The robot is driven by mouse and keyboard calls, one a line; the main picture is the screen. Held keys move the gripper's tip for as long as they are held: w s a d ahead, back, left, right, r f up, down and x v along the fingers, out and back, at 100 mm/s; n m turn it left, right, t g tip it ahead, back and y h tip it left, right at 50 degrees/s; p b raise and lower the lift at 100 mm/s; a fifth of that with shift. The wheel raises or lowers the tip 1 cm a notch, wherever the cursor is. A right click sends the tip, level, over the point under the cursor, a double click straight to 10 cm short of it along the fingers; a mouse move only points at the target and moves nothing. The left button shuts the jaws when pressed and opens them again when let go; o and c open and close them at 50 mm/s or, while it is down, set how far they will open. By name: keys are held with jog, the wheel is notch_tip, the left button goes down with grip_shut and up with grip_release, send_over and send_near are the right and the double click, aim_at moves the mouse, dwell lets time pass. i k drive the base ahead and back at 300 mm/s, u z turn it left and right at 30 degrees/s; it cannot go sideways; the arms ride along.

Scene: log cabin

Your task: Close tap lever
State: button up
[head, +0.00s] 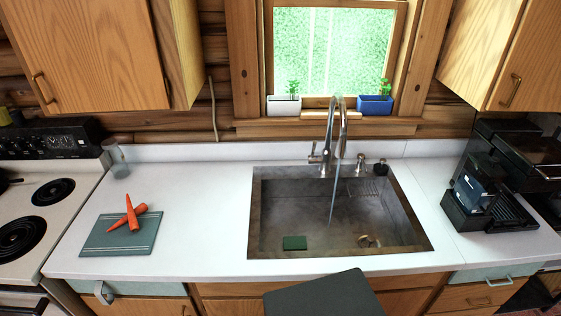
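A metal tap (332,130) with a tall curved neck stands behind the sink (258,215). Its small lever (314,155) sticks out on the left side of the tap's base. A thin stream of water (333,200) runs from the spout into the basin. My gripper is not in this view, so its distance from the lever cannot be seen.
A green sponge (294,243) lies in the sink. A soap dispenser (381,167) stands right of the tap. A cutting board (118,243) with carrots (131,213) lies left, and a dish rack (485,215) stands right.

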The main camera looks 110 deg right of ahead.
aim_at(311, 159)
jog(key=z, duration=4.1)
jog(key=k, duration=0.95)
jog(key=i, duration=0.95)
jog(key=u, duration=0.1)
